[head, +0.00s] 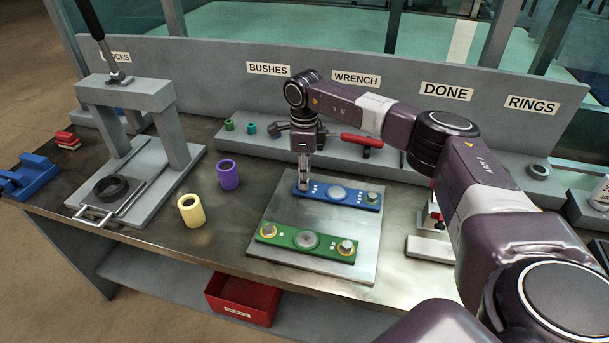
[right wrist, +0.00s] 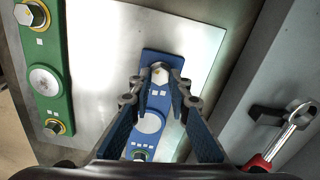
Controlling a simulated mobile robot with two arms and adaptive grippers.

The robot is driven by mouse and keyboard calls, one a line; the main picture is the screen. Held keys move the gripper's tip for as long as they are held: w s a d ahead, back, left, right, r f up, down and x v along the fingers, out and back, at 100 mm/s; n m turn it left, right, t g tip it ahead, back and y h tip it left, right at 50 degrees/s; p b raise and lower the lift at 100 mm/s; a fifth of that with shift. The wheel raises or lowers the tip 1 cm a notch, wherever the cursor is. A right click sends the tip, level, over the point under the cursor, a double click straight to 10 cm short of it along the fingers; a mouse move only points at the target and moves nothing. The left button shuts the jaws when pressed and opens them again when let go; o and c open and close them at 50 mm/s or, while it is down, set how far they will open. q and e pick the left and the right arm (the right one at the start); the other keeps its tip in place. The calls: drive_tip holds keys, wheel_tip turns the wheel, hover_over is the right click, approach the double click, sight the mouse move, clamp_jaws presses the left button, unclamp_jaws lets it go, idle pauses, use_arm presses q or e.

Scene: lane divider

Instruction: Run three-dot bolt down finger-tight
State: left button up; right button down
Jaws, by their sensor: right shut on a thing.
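The blue bar (head: 340,194) lies on a metal plate and has a pale round disc at its middle. My right gripper (head: 303,181) points down at its left end. In the right wrist view its fingers (right wrist: 160,82) are shut on a hex-headed bolt (right wrist: 160,70) standing at that end of the blue bar (right wrist: 150,104). Small white dots (right wrist: 158,93) sit beside this bolt, too small to count surely. Another bolt (head: 372,197) stands at the bar's right end, with dots beside it. How far the held bolt is seated cannot be told. My left gripper is not in view.
A green bar (head: 285,238) with two ringed bolts lies nearer on the same plate (head: 266,272). Yellow (head: 191,210) and purple (head: 228,174) bushes stand left of it. A press frame (head: 128,95) stands further left. A red-handled wrench (head: 361,140) rests on the rear rack.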

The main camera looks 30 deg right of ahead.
drive_tip(key=m, duration=0.4)
drive_tip(key=m+p, duration=0.1)
drive_tip(key=m, duration=0.1)
drive_tip(key=shift+w+r, duration=0.2)
drive_tip(key=shift+r, duration=0.15)
drive_tip(key=m+p, duration=0.1)
drive_tip(key=m, duration=0.5)
drive_tip(key=shift+a+m, duration=0.1)
drive_tip(key=shift+m, duration=0.3)
drive_tip(key=m+p, duration=0.1)
drive_tip(key=m, duration=0.2)
drive_tip(key=shift+m, duration=0.3)
drive_tip(key=shift+w+a+m+p, duration=0.1)
drive_tip(key=shift+m+p, duration=0.5)
drive_tip(key=shift+m, duration=1)
drive_tip(key=c, duration=1.9)
unclamp_jaws()
drive_tip(key=shift+o, duration=0.5)
drive_tip(key=shift+s+a+f, duration=0.1)
drive_tip(key=shift+s, duration=0.1)
